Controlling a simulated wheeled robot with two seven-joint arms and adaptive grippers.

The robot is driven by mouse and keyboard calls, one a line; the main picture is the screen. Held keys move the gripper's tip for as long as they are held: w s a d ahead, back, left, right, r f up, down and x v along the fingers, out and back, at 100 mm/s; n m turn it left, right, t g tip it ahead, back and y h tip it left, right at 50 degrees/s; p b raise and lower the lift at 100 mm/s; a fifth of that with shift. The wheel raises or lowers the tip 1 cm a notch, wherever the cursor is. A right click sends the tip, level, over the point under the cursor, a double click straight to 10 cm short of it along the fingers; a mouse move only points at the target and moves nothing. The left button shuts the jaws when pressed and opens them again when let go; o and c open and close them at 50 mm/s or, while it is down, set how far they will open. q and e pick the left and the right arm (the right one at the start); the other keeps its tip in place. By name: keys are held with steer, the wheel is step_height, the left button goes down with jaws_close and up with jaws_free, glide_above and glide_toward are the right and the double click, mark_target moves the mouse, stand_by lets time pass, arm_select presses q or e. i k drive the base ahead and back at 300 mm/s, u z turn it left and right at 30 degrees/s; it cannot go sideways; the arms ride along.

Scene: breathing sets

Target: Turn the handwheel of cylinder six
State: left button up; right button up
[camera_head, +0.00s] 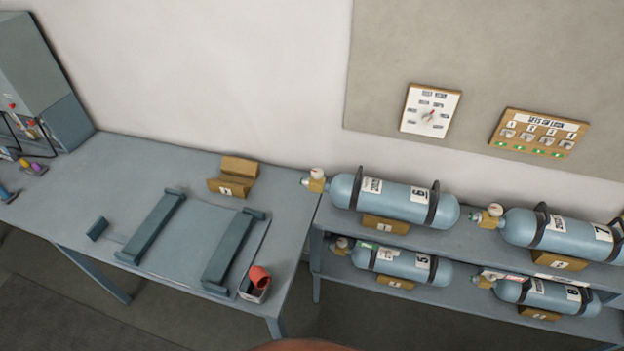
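Cylinder six (395,198) is a light blue cylinder lying on its side on the upper shelf at the right, marked with a "6" label and held by two dark bands. Its valve end, a brass-coloured block (316,185) with a small pale round part (317,173) on top, points left toward the workbench. I cannot clearly tell the handwheel from the other valve parts at this size. Neither of my grippers is in the head view.
Cylinder seven (560,233) lies right of six; cylinders five (400,263) and eight (545,294) lie on the lower shelf.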

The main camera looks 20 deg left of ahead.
mark_target(317, 174)
steer(key=i, duration=0.45)
steer(key=u, duration=1.75)
